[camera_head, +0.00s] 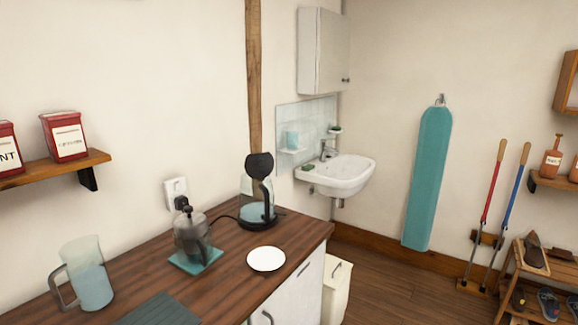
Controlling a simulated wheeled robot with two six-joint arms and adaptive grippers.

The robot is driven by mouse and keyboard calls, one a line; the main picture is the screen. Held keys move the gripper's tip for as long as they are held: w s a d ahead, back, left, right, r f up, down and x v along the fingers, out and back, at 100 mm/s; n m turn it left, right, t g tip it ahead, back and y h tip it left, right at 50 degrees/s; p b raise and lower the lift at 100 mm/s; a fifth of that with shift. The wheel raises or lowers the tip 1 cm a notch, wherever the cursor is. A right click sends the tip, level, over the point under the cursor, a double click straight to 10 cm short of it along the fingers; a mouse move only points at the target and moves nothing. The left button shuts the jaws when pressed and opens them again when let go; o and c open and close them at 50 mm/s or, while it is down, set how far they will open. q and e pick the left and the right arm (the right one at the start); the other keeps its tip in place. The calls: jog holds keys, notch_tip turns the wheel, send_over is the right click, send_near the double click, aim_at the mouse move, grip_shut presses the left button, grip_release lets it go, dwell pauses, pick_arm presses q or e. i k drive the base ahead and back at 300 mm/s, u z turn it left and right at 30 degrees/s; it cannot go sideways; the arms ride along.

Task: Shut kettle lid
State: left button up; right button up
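The kettle (247,194) stands near the far back edge of the wooden counter, by the wall. It has a clear glass body, a black handle and a black base. Its round black lid (259,165) stands tilted up above the top of the body, so it looks open. A dark cord runs from the base toward a wall socket. Neither of my grippers is in view.
A white plate (266,259) lies in front of the kettle. A glass jug (94,285) with bluish liquid stands at the left. A sink (340,177) is beyond.

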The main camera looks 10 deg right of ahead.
aim_at(259, 166)
jog(key=z, duration=1.8)
jog(key=i, duration=1.25)
jog(key=u, duration=3.45)
